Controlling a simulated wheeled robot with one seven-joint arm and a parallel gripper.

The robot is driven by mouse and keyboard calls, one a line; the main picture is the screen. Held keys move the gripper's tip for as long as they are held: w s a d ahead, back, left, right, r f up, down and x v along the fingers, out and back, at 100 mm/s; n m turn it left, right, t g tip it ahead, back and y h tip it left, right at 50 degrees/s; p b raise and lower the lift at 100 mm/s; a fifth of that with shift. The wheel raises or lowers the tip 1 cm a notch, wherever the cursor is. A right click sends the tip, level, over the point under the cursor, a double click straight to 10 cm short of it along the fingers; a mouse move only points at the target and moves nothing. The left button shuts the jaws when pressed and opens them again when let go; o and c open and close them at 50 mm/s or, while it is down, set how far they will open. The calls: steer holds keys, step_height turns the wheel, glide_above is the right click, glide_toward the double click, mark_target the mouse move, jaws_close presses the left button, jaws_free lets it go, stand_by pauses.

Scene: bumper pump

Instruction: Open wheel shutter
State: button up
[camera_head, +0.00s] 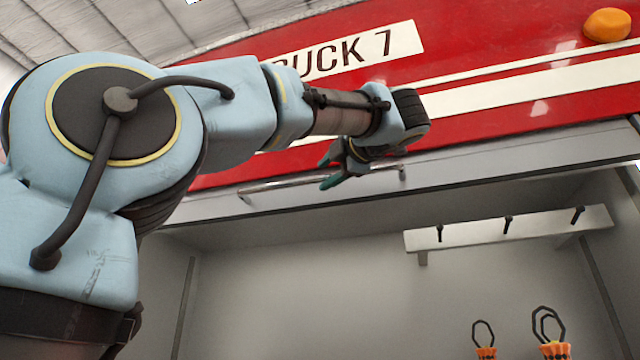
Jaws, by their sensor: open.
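The shutter's grey bottom bar (500,167) is high up, under the red truck side, and the compartment (300,290) below it stands open. A thin metal handle rail (290,182) runs along this bar. My gripper (326,172) is in front of the rail, near its middle, with its green-tipped fingers pointing left and apart. The fingers overlap the rail in the picture; I cannot tell whether they touch it. Nothing shows between them. The rolled-up part of the shutter is not visible.
Inside the compartment, a pale shelf rail with dark hooks (508,228) is on the back wall at right. Orange-based items with dark loops (553,345) stand at the lower right. An orange lamp (607,25) sits on the red truck side (480,50).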

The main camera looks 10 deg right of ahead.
steer(key=r+b+v, duration=0.1)
steer(key=v, duration=0.5)
steer(key=shift+s+f+b, duration=0.3)
steer(key=shift+f, duration=0.2)
steer(key=shift+d, duration=0.1)
